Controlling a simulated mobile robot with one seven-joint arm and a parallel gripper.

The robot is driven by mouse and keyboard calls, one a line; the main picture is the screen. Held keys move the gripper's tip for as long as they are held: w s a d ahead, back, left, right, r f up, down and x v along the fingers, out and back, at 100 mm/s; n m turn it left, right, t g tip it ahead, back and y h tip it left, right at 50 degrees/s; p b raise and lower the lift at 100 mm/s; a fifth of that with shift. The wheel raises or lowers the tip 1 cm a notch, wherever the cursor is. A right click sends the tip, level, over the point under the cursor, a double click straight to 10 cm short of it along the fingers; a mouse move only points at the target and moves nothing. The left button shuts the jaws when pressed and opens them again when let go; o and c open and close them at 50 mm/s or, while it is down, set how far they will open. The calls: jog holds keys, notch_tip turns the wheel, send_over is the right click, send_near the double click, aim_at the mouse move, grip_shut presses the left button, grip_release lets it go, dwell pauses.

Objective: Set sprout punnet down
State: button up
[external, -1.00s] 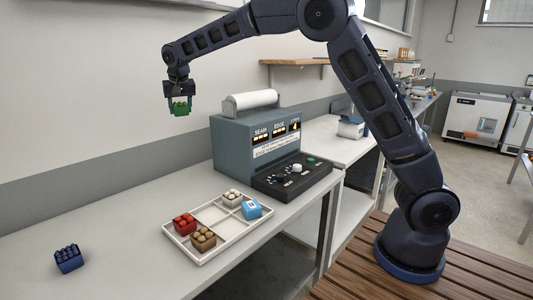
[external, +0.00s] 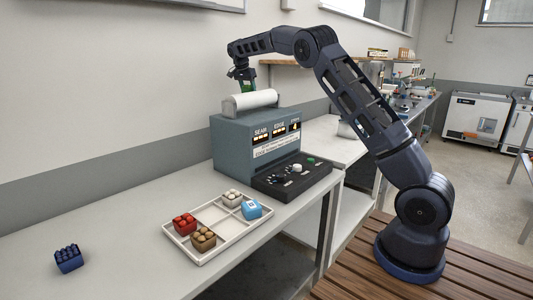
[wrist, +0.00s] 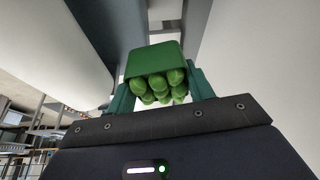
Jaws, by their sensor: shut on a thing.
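My gripper (wrist: 160,95) is shut on the sprout punnet (wrist: 153,58), a green box with several round green sprouts showing. In the external view my gripper (external: 245,84) is high up by the wall, over or behind the paper roll of the sealing machine; the exact depth is hard to tell. Only a bit of the green punnet (external: 249,85) shows there. A white divided tray (external: 197,254) lies on the bench with red, brown and white-topped punnets and a blue one in it.
The grey sealing machine (external: 230,145) with a white roll (external: 250,101) stands right of the tray. A dark blue punnet (external: 68,258) lies at the bench's left. The bench between it and the tray is clear. A wooden shelf (external: 285,62) is on the wall.

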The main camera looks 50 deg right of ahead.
jog(key=s+d+f+m+g, duration=0.1)
jog(key=s+d+f+m, duration=0.15)
jog(key=d, duration=0.95)
jog(key=m+g+y, duration=0.1)
jog(key=m+g, duration=0.2)
jog(key=m, duration=0.6)
send_over(311, 145)
jog(key=a, duration=0.2)
notch_tip(311, 145, down, 19)
jog(key=shift+n, duration=0.25)
jog(key=shift+w+d+f, duration=0.1)
jog(key=shift+d+f, duration=0.05)
jog(key=shift+f, duration=2.15)
jog(key=shift+w+d+f, duration=0.1)
jog(key=shift+f, duration=2.15)
jog(key=o, duration=0.9)
jog(key=shift+f, duration=0.15)
jog(key=shift+o, duration=0.3)
